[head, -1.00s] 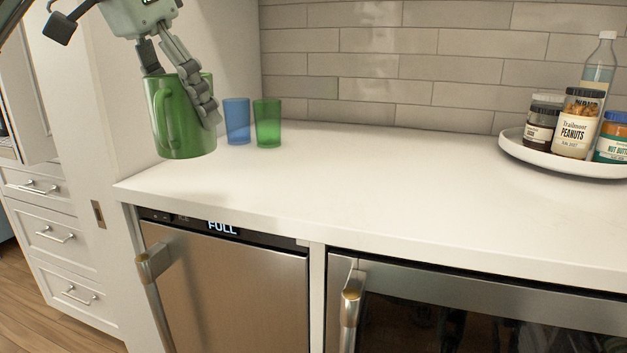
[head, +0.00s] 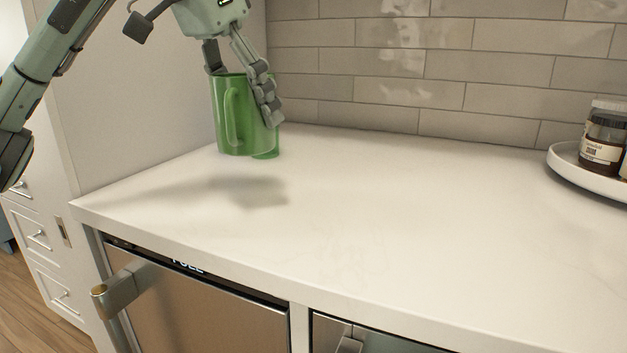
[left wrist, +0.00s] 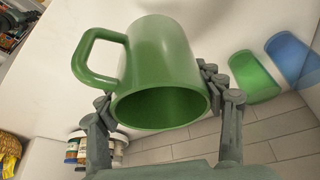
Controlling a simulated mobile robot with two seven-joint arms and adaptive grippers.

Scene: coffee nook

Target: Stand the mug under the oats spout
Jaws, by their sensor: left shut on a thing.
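My left gripper (head: 243,95) is shut on the green mug (head: 231,125), with a finger on either side of it. The mug is upright, its handle toward the left front, and a shadow on the counter below suggests it is held above the top. In the left wrist view the mug (left wrist: 158,65) sits between the fingers of the gripper (left wrist: 165,105), its open mouth toward the camera. No oats spout shows in these views. My right gripper is not in view.
A green tumbler (head: 266,154) shows behind the mug; the left wrist view also shows a blue tumbler (left wrist: 293,58). A white round tray (head: 568,168) with jars (head: 603,140) stands at the right. The middle of the white counter (head: 380,210) is clear.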

